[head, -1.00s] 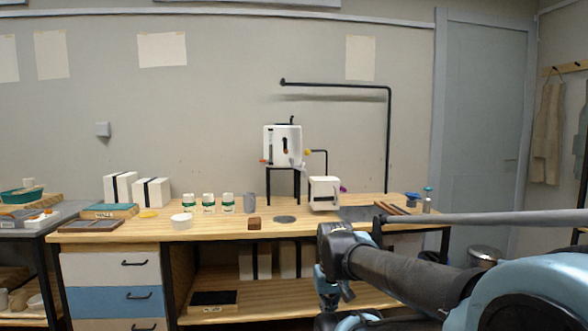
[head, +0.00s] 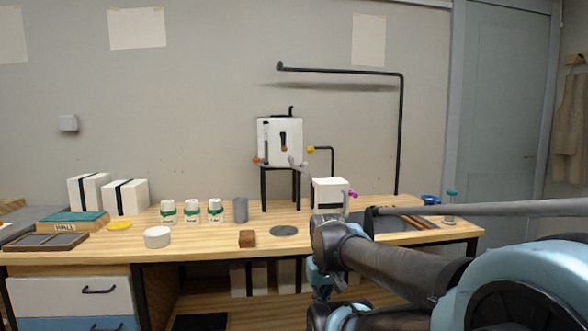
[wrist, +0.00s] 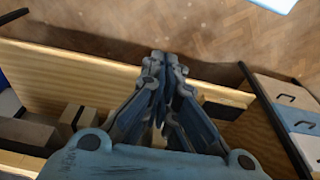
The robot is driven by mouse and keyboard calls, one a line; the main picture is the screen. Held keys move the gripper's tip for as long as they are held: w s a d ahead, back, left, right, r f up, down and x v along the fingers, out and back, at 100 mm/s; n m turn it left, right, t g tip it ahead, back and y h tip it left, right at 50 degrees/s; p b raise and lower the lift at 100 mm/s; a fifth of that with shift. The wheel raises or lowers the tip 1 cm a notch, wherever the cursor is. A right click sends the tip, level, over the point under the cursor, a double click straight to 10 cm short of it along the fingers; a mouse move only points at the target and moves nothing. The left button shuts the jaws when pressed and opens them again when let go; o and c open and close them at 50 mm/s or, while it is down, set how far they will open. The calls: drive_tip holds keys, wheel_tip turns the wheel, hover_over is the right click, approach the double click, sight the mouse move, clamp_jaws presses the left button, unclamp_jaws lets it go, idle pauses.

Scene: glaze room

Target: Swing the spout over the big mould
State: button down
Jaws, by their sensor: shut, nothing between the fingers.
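A white tank (head: 280,141) stands on a black stand on the workbench. A grey spout (head: 297,164) sticks out at its lower right, with an orange knob at its lower left. A white block (head: 330,192) with a purple knob stands on the bench right of the stand. Two white blocks with black straps (head: 89,192) stand at the bench's left; the pictures do not tell which block is the big mould. My gripper (wrist: 160,105) is shut and empty in the wrist view, pointing down in front of the bench. It is low and apart from the spout.
Several green-banded cups (head: 192,211), a grey cylinder (head: 241,210), a brown block (head: 247,239) and a dark disc (head: 284,231) stand along the bench (head: 205,238). A black pipe (head: 399,140) rises behind, right of the tank. Drawers (head: 95,290) are at the lower left.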

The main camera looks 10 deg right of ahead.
drive_tip(key=shift+w, duration=0.15)
drive_tip(key=shift+r, duration=0.1)
drive_tip(key=w+d+r+n+h, duration=0.2)
drive_tip(key=w+r+n+h, duration=0.3)
drive_tip(key=w+r, duration=0.45)
drive_tip(key=w+d+r+n+h, duration=0.2)
drive_tip(key=w+r+n+h, duration=0.1)
drive_tip(key=w+r+n, duration=0.6)
drive_tip(key=w+a+r+n+t+h, duration=0.4)
drive_tip(key=w+a+r+n+h, duration=0.35)
drive_tip(key=w+a+r, duration=0.9)
approach(299, 169)
drive_tip(key=s+d+r, duration=0.1)
drive_tip(key=d, duration=0.6)
drive_tip(key=shift+s+n+y, duration=0.35)
drive_tip(key=shift+a+r, duration=0.1)
